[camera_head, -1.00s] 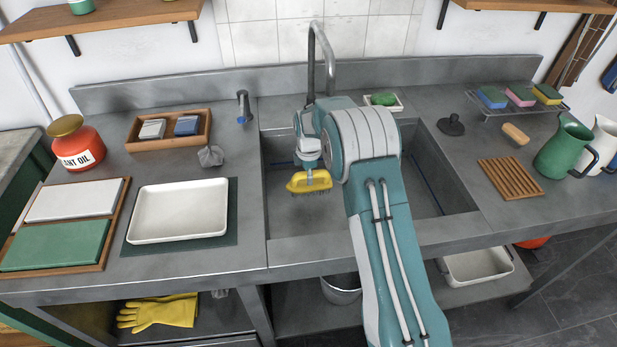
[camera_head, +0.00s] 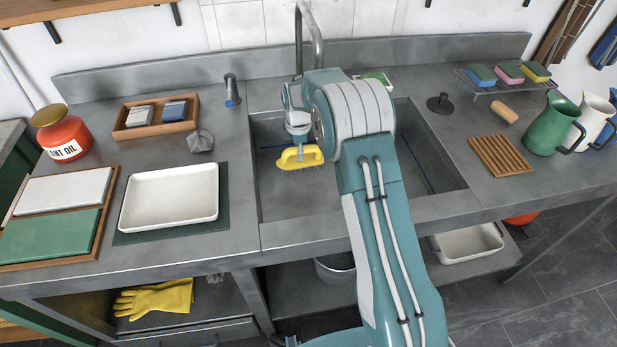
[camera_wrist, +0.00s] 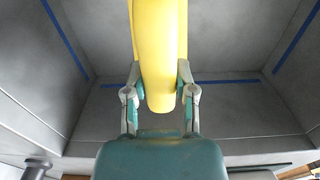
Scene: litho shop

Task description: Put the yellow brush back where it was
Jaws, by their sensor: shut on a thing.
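The yellow brush (camera_head: 300,158) hangs over the left part of the sink (camera_head: 262,190), bristles downward. Its yellow body fills the top middle of the wrist view (camera_wrist: 158,60). My gripper (camera_wrist: 158,88) is shut on the brush, with one finger on each side of it. In the head view my arm hides part of the sink and most of the gripper. The sink floor under the brush looks bare where it shows.
A white tray (camera_head: 170,197) on a dark mat lies left of the sink. A wooden rack (camera_head: 500,156), a green jug (camera_head: 553,124) and a wire rack with sponges (camera_head: 508,75) stand on the right. The tap (camera_head: 310,40) rises behind my arm. A green soap (camera_head: 378,78) sits behind the sink.

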